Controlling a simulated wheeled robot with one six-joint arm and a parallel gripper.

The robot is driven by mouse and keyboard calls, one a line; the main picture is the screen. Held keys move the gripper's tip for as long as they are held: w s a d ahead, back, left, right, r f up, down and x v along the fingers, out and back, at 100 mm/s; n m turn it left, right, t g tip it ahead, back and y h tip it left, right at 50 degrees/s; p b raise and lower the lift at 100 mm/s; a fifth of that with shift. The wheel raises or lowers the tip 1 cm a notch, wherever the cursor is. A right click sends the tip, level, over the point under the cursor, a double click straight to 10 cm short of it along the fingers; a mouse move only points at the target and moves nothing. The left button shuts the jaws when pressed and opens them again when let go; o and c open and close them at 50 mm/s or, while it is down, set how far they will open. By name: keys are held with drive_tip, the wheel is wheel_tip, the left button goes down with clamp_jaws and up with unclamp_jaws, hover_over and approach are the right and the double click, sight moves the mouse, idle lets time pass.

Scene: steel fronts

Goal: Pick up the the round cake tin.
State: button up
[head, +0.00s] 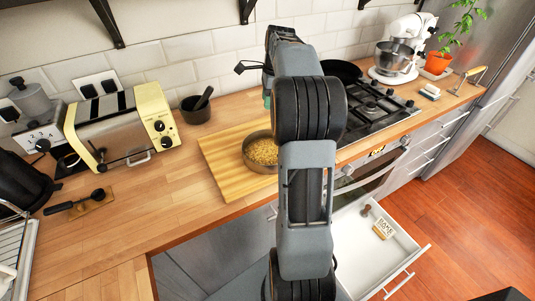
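A round metal tin (260,169) with yellow, grainy contents sits upright on the wooden cutting board (222,165) on the counter. It appears to be the round cake tin. My arm passes in front of its right side and hides that part. My gripper (267,88) is mostly hidden behind my own arm, near the far side of the board, beyond and above the tin in the picture. Its fingers cannot be made out. No contact between it and the tin shows.
A cream toaster (118,128) and a dark mortar with pestle (196,108) stand left of the board. A gas hob (375,112) lies to the right. Below it, an open drawer (360,255) juts out. The counter's left front is mostly clear.

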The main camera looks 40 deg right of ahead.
sight(265, 130)
drive_tip(key=f, duration=0.7)
drive_tip(key=shift+w+a+f, duration=0.3)
drive_tip(key=shift+a+f, duration=0.1)
drive_tip(key=shift+w+a+f, duration=0.1)
drive_tip(key=shift+a+f, duration=0.05)
drive_tip(key=shift+f, duration=1.15)
drive_tip(key=shift+a+f, duration=0.1)
drive_tip(key=shift+f, duration=1.2)
drive_tip(key=shift+c, duration=0.4)
clamp_jaws()
